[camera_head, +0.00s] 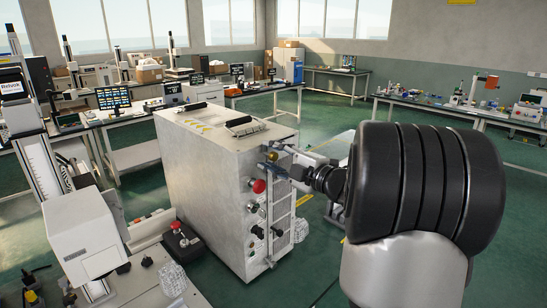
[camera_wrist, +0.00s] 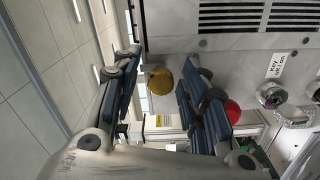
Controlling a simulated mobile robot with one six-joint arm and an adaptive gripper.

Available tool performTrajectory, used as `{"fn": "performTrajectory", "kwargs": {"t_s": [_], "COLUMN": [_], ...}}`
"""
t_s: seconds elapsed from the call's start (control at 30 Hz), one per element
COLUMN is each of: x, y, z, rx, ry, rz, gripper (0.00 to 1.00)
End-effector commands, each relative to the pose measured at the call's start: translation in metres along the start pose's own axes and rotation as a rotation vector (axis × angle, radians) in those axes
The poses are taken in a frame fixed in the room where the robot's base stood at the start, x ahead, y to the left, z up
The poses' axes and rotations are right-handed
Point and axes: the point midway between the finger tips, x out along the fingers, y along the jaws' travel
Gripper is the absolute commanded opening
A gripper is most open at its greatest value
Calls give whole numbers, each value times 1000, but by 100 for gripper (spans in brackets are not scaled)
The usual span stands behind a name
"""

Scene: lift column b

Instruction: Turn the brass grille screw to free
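The brass grille screw (camera_wrist: 160,81) shows as a rounded yellow-brass head on the grey cabinet panel in the wrist view. It also shows small near the cabinet's top front edge in the head view (camera_head: 272,156). My gripper (camera_wrist: 157,68) is open, its two blue-padded fingers well apart. The screw head appears in the gap between them, nearer the right finger; a clear gap shows on the left. I cannot tell whether the right finger touches it, nor how far the tips are from the panel. A dark slotted grille (camera_wrist: 258,18) is at the top.
A red knob (camera_wrist: 232,111) sits close beside the right finger, and a key switch (camera_wrist: 271,95) is further right. The grey cabinet (camera_head: 205,165) carries more knobs below. A red-button box (camera_head: 180,236) stands left of it. Open green floor lies right of the cabinet.

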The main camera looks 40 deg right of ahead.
Motion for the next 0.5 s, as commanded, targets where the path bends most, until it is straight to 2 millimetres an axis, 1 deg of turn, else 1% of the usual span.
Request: {"fn": "performTrajectory", "kwargs": {"t_s": [0.17, 0.27, 0.37, 0.5], "x": [-2, -9, -26, -57], "y": [0, 0, 1, 1], "z": [0, 1, 1, 2], "rx": [0, 1, 0, 0], "ry": [-1, -3, -4, -6], "rz": [0, 0, 1, 2], "gripper": [40, 40, 40, 40]}}
